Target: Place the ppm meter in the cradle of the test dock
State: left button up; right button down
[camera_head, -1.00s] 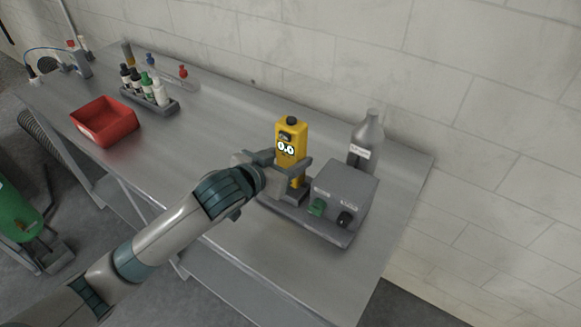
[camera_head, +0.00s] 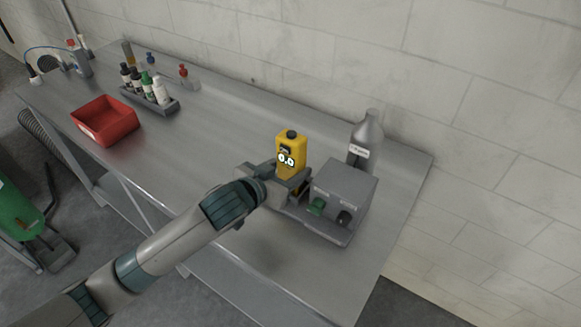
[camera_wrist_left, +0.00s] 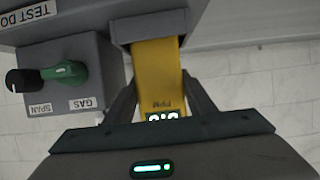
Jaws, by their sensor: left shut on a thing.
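The yellow ppm meter (camera_head: 290,158) stands upright on the left part of the test dock (camera_head: 343,192), its display lit. My left gripper (camera_head: 284,180) is shut around its lower half, and its arm hides much of the dock's left side. In the left wrist view, the meter (camera_wrist_left: 157,75) lies between the two fingers (camera_wrist_left: 160,103). Its lower end passes out of sight at the grey cradle (camera_wrist_left: 158,28) and appears to be in it; how deep it sits I cannot tell. My right gripper is not in view.
The dock's box has a green knob (camera_head: 316,206) and a black knob (camera_head: 344,217). A grey bottle (camera_head: 365,140) stands just behind it. A red bin (camera_head: 106,122) and a rack of small bottles (camera_head: 150,97) stand left. The middle of the steel table is clear.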

pick_arm(q)
jog(key=shift+f, duration=0.1)
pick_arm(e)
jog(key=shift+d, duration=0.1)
pick_arm(q)
jog(key=o, duration=1)
jog(key=shift+o, duration=1.1)
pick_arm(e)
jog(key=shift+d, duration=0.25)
pick_arm(q)
jog(key=b+v, duration=0.2)
jog(key=v, duration=1)
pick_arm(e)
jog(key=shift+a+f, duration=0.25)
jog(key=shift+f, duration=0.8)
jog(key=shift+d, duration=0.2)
